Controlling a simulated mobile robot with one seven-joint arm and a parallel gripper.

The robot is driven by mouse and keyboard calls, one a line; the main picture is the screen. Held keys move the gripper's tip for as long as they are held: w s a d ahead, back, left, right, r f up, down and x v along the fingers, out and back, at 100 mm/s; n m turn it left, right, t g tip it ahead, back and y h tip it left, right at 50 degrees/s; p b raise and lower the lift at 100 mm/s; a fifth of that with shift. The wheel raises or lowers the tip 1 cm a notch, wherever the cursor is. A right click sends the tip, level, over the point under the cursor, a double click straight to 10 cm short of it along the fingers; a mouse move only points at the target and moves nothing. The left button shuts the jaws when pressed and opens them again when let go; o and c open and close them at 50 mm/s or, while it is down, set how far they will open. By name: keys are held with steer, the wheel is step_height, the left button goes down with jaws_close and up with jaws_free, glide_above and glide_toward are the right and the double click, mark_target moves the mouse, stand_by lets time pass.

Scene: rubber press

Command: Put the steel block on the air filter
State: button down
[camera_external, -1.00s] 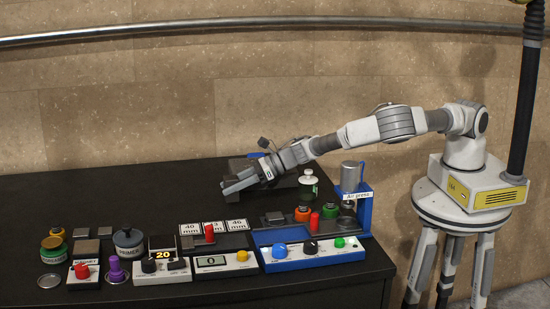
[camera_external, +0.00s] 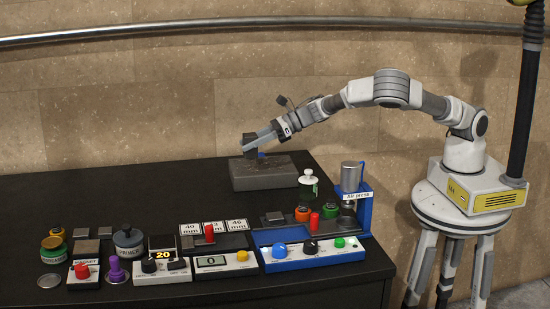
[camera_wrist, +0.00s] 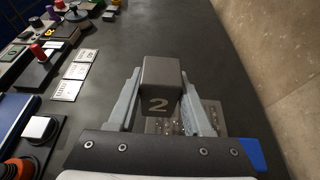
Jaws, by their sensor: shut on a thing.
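My gripper (camera_external: 255,142) is shut on a grey steel block marked "2" (camera_wrist: 160,90), seen between both fingers in the wrist view. In the external view the block (camera_external: 249,153) is a small dark shape at the fingertips, above a flat grey slab (camera_external: 280,178) at the back of the table. The slab's pitted surface (camera_wrist: 190,123) shows below and behind the block in the wrist view. I cannot tell for sure whether block and slab touch. I read no label for an air filter; a white-topped green fitting (camera_external: 308,183) stands right of the slab.
A blue air press (camera_external: 352,208) stands at the right with its control panel in front. Several jars, plates, buttons and display boxes line the front edge. The table (camera_external: 140,195) is clear left of the slab; the wall is close behind.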

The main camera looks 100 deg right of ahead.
steer(key=shift+m+h, duration=0.5)
steer(key=shift+h, duration=0.1)
steer(key=s+d+f+b, duration=0.1)
steer(key=s+d, duration=0.1)
steer(key=d, duration=0.1)
steer(key=s+d+f+b, duration=0.1)
steer(key=s+d+b, duration=0.1)
steer(key=d, duration=0.1)
steer(key=s+d+f+b, duration=0.1)
steer(key=d+b, duration=0.1)
steer(key=d, duration=0.1)
steer(key=shift+s+f, duration=0.1)
steer(key=shift+s, duration=0.3)
steer(key=s+d+r+b, duration=0.2)
steer(key=s+d, duration=0.1)
steer(key=shift+s+d+r+b, duration=0.1)
steer(key=shift+d+r+b, duration=0.15)
steer(key=shift+b, duration=0.1)
steer(key=s+d+r+n+y+b, duration=0.1)
steer(key=s+d+r+b, duration=0.2)
steer(key=s+r, duration=0.25)
steer(key=b, duration=0.2)
glide_above(260, 161)
step_height(260, 161, down, 6)
steer(key=shift+a, duration=0.15)
steer(key=shift+f, duration=1.95)
steer(key=shift+f+b, duration=0.1)
steer(key=shift+b, duration=0.25)
